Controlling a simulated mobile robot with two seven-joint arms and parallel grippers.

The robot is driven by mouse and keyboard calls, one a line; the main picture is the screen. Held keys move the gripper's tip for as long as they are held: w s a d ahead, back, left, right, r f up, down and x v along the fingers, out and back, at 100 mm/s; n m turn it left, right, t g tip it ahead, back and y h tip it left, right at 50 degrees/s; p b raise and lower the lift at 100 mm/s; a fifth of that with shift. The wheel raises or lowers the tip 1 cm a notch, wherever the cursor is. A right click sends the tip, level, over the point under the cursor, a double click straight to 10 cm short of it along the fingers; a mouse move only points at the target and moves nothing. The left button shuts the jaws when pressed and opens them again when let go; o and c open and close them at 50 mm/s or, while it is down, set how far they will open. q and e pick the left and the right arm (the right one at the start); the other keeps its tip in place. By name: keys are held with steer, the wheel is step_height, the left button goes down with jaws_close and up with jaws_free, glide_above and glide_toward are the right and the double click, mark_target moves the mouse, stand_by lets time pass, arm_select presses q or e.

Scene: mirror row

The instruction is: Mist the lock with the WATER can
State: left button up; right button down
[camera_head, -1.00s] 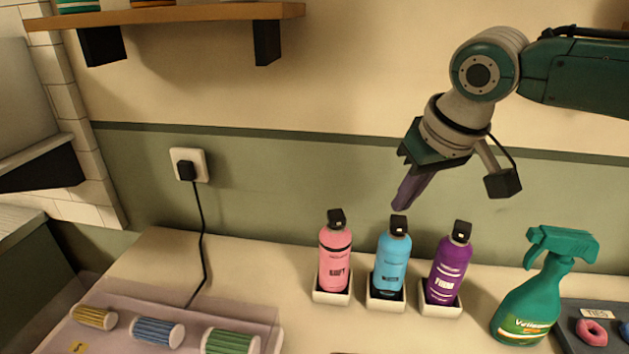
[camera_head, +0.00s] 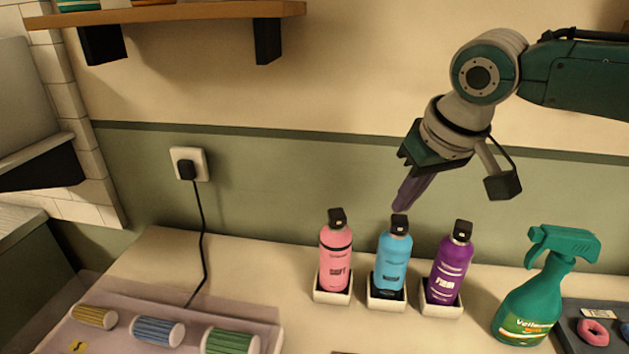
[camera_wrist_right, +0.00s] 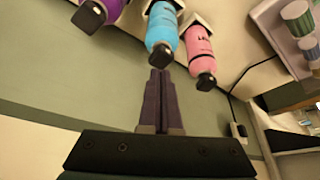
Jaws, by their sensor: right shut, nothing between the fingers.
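Three spray cans with black tops stand in small white holders on the counter. The pink can (camera_head: 336,258) is on the left, the blue can (camera_head: 392,262) in the middle and the purple can (camera_head: 451,264) on the right. Their small labels are hard to read, and I cannot tell which is the WATER can. My right gripper (camera_head: 403,205) is shut and empty, pointing down just above the blue can's top. In the right wrist view its closed fingers (camera_wrist_right: 161,95) point at the blue can (camera_wrist_right: 161,32), between the purple can (camera_wrist_right: 108,12) and the pink can (camera_wrist_right: 200,55). My left gripper is out of view.
A green trigger spray bottle (camera_head: 535,290) stands right of the cans, beside a dark tray (camera_head: 569,318) with a pink ring. Rollers lie in a tray (camera_head: 265,313) at front left. A plugged-in cord (camera_head: 203,235) hangs on the wall below a wooden shelf (camera_head: 200,12).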

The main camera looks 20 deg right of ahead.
steer(key=shift+f+b, duration=0.4)
steer(key=shift+f, duration=0.35)
steer(key=shift+r, duration=0.1)
step_height(320, 180, up, 7)
steer(key=p, duration=0.8)
